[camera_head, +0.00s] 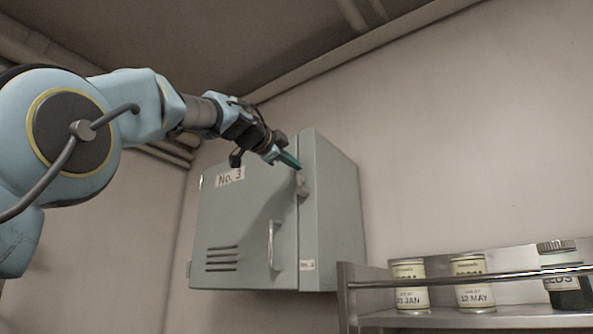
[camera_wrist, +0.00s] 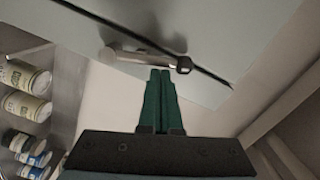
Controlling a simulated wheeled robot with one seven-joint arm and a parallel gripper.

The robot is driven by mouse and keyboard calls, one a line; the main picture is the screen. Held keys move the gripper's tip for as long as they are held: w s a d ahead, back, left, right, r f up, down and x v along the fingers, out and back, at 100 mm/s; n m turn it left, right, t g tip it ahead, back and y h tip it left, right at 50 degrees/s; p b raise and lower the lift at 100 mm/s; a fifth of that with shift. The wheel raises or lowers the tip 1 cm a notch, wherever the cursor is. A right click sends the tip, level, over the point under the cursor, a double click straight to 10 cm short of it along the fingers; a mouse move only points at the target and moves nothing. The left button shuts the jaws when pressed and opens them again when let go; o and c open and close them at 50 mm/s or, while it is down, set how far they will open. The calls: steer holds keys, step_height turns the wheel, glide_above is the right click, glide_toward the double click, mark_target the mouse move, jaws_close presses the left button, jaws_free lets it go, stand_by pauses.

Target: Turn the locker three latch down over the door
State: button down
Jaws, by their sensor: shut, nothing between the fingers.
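The grey-green locker marked No. 3 (camera_head: 245,215) hangs on the wall, its door closed or nearly so. Its small metal latch (camera_head: 302,186) sits at the door's right edge, high on the locker. In the wrist view the latch (camera_wrist: 140,58) is a short grey bar with a dark end on the dark door seam; whether it overlaps the door is hard to tell. My gripper (camera_head: 292,161) is shut and empty, its green fingers just above the latch in the head view. In the wrist view the fingertips (camera_wrist: 161,72) are close to the bar; contact cannot be told.
A door handle (camera_head: 274,245) stands out below the latch. A metal rail shelf (camera_head: 440,318) at lower right holds cans (camera_head: 410,287) and a dark jar (camera_head: 566,282). Ceiling pipes (camera_head: 352,14) run above. The wall right of the locker is bare.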

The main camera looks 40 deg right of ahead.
steer(key=w+n, duration=0.1)
steer(key=n, duration=0.1)
steer(key=w+f+n, duration=0.1)
steer(key=n, duration=0.1)
steer(key=w+a+n, duration=0.1)
steer(key=n, duration=0.1)
steer(key=shift+w+f+b, duration=0.15)
steer(key=shift+w+b, duration=0.15)
steer(key=shift+w, duration=0.05)
steer(key=n, duration=0.1)
steer(key=w+f+n, duration=0.1)
steer(key=shift+a+f+n+b, duration=0.1)
steer(key=shift+a+n+b, duration=0.05)
steer(key=shift+n+b, duration=0.2)
steer(key=f+n, duration=0.1)
steer(key=w+n+b, duration=0.1)
steer(key=n, duration=0.1)
steer(key=shift+w+a+f+n+g, duration=0.1)
steer(key=shift+f+n+g, duration=0.2)
steer(key=shift+f, duration=0.1)
steer(key=shift+f+b, duration=0.25)
steer(key=shift+b, duration=0.1)
steer(key=shift+w, duration=0.1)
